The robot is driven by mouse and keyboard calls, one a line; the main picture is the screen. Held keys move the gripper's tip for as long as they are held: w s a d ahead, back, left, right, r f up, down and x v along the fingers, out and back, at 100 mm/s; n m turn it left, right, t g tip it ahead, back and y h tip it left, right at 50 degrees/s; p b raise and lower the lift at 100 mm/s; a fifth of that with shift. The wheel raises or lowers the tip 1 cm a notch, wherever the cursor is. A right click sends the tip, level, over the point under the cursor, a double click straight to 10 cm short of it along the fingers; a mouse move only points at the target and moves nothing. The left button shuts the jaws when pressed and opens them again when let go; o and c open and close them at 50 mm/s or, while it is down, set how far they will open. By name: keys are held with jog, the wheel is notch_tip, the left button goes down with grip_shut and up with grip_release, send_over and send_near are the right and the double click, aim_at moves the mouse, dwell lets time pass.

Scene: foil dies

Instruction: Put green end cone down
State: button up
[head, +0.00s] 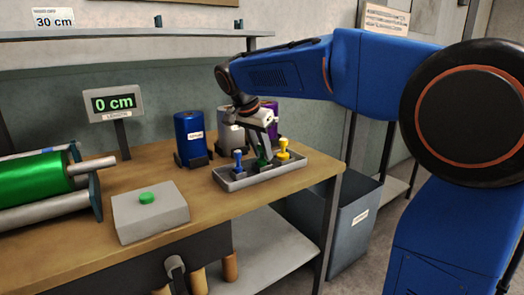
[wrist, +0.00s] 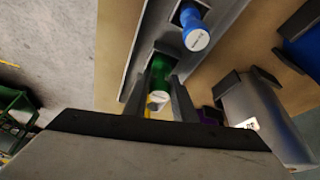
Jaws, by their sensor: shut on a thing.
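The green end cone (head: 264,157) is at the middle of the grey tray (head: 262,181), between the blue cone (head: 238,160) and the yellow cone (head: 284,150). My gripper (head: 263,146) comes down from above and is shut on the green cone. In the wrist view the green cone (wrist: 160,72) is between my two dark fingers, over the tray (wrist: 137,75). I cannot tell whether the green cone's base touches the tray floor.
Blue (head: 190,138), silver (head: 229,130) and purple (head: 271,112) rolls stand behind the tray. A grey box with a green button (head: 147,197) and a large green roller (head: 35,178) are to the left. A display (head: 113,103) reads 0 cm. A grey bin (head: 352,230) stands right of the table.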

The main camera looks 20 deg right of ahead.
jog(key=shift+f, duration=0.15)
jog(key=o, duration=1.1)
jog(key=v, duration=1.2)
jog(key=s+d+f+n+y, duration=0.1)
jog(key=s+d+f+n, duration=0.2)
jog(key=s+f, duration=0.6)
jog(key=s+d+f+n+t+y, duration=0.1)
jog(key=s+d+f+n, duration=0.3)
jog(key=s+f, duration=0.5)
jog(key=s+d+f+n+t+y, duration=0.1)
jog(key=s+d+f+n, duration=0.3)
jog(key=s+f, duration=0.5)
jog(key=shift+s+f+y, duration=0.2)
jog(key=shift+s+y, duration=0.2)
jog(key=shift+s, duration=1.45)
